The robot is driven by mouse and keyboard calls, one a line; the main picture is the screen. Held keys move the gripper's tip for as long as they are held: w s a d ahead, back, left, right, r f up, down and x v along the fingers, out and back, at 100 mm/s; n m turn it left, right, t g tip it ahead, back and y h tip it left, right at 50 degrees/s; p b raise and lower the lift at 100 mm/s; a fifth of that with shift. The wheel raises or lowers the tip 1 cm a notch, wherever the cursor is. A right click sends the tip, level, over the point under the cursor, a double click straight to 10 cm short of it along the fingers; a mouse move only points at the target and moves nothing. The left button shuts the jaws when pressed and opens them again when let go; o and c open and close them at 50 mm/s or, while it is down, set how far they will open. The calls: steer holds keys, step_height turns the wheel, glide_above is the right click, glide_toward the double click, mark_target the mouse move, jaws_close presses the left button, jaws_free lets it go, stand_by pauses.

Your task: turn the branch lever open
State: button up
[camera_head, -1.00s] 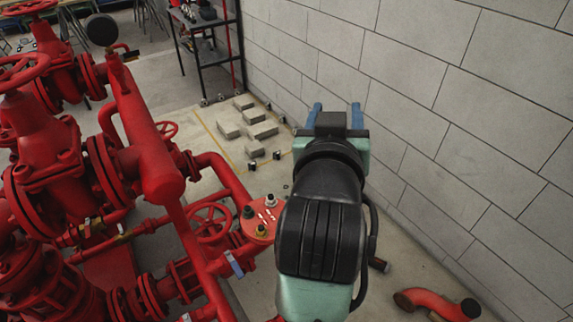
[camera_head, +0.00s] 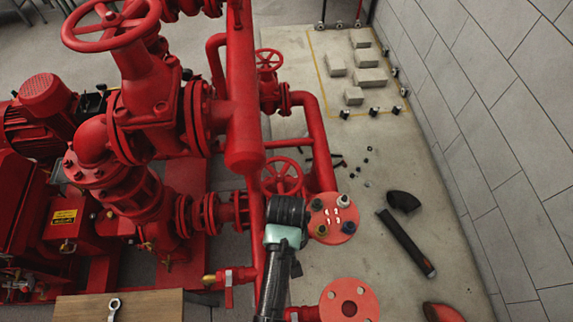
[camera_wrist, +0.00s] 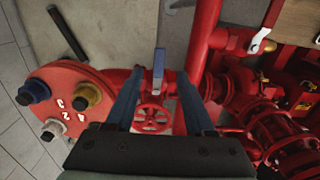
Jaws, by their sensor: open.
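The blue branch lever (camera_wrist: 159,63) shows in the wrist view on a red branch pipe. It stands lengthwise in the picture, in the gap between my fingers. My gripper (camera_wrist: 160,80) is open, with one blue finger on each side of the lever. I see floor and pipe between lever and fingers, so I cannot tell any contact. In the head view my gripper (camera_head: 287,212) is over the red pipework, left of the numbered flange (camera_head: 334,232). The lever and the fingertips are hidden there.
A red handwheel (camera_head: 282,176) stands close to my gripper. A thick vertical red pipe (camera_head: 243,90) rises just left of it. A black pipe (camera_head: 406,243) lies on the floor to the right, near the grey wall (camera_head: 500,120). A wrench (camera_head: 114,308) lies on a wooden board.

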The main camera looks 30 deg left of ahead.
steer(key=shift+w+f, duration=0.15)
steer(key=shift+f, duration=2.3)
steer(key=shift+c, duration=0.3)
jaws_close()
